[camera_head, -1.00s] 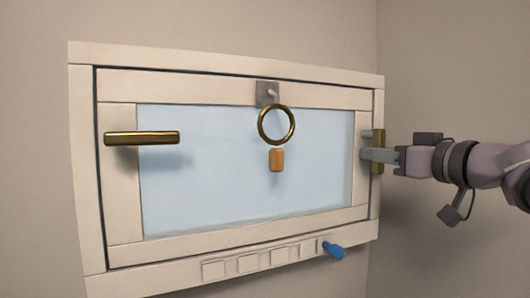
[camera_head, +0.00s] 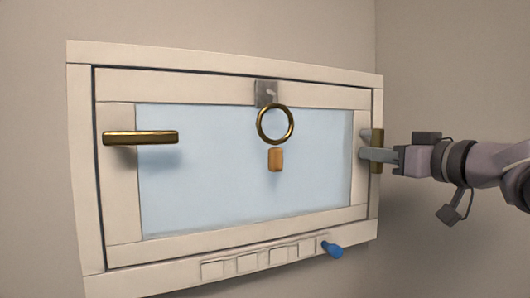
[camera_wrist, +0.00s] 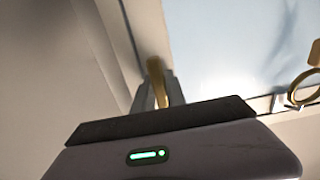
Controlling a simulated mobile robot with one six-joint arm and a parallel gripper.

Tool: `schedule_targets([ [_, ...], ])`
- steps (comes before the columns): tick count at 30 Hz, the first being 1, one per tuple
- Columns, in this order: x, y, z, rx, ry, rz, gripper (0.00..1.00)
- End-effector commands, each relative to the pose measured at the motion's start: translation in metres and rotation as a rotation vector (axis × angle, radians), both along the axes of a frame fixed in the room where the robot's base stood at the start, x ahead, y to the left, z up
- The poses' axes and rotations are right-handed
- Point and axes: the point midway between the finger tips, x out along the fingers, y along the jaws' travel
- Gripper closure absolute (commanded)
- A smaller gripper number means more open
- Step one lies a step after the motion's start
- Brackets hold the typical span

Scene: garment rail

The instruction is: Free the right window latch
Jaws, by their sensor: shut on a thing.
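The right window latch (camera_head: 377,160) is a brass handle standing upright on the right side of the window frame. It also shows in the wrist view (camera_wrist: 157,77), between my fingers. My gripper (camera_head: 372,154) comes in from the right and is shut on this latch. The wrist view also shows my gripper (camera_wrist: 158,98) around the brass bar. The fingers hide part of the latch. The left latch (camera_head: 140,138) is a brass bar lying level across the left side of the window.
A brass ring (camera_head: 275,124) hangs from a grey plate (camera_head: 266,93) at the top of the window, with an orange tag (camera_head: 275,160) below it. A blue knob (camera_head: 333,250) sticks out at the lower right of the frame (camera_head: 190,274). The wall right of the window is bare.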

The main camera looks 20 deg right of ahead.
Motion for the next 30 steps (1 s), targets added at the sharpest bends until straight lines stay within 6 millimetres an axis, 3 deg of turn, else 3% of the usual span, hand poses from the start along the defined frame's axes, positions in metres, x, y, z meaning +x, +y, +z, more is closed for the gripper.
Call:
schedule_targets([
  [19, 0.000, 0.001, -0.001, 0.030, 0.001, 0.000, 1.00],
  [30, -0.001, 0.011, -0.002, 0.281, 0.021, 0.001, 1.00],
])
